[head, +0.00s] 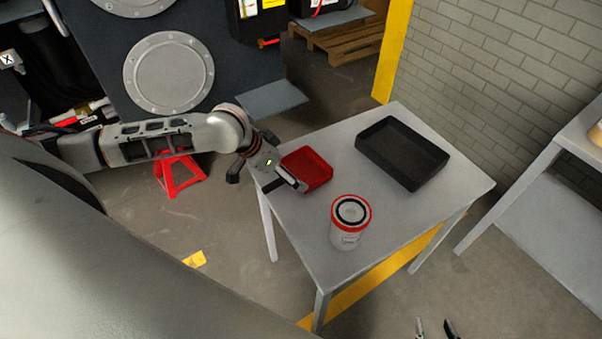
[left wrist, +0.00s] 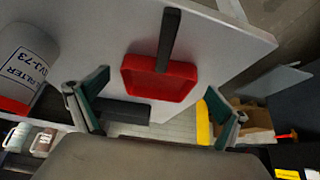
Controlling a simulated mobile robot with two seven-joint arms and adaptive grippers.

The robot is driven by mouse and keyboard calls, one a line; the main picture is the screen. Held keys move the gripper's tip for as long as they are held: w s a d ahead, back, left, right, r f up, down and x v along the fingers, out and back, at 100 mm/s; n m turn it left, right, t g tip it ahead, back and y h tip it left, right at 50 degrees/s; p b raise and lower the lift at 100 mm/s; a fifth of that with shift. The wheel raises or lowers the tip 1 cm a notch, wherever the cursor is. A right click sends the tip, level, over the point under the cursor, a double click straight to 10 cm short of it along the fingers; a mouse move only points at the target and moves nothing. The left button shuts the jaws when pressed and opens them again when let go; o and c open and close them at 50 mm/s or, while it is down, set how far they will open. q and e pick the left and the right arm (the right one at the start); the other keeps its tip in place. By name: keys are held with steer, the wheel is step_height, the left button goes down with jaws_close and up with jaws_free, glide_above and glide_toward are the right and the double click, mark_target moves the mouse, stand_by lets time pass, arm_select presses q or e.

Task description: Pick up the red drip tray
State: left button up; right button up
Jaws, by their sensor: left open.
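The red drip tray (head: 307,169) is a small open tray at the left edge of the grey table (head: 340,225). My left gripper (head: 268,182) is at that edge, close to the tray and partly covering it. In the left wrist view the tray (left wrist: 160,80) appears between the open fingers of the left gripper (left wrist: 150,92), with gaps on both sides. A dark bar (left wrist: 170,40) runs into the tray there, perhaps its handle. My right gripper (head: 435,329) shows only its two separated fingertips at the bottom of the head view.
A white canister with a red lid (head: 350,222) stands near the tray. A larger black tray (head: 402,153) lies farther back on the table. A red stand (head: 179,176) is on the floor below my left arm. Another table (head: 560,205) is at the right.

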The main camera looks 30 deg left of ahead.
mark_target(299, 176)
arm_select(q)
steer(key=x, duration=0.3)
steer(key=shift+f, duration=0.15)
steer(key=shift+c, duration=0.4)
steer(key=c, duration=0.8)
steer(key=shift+c, duration=0.2)
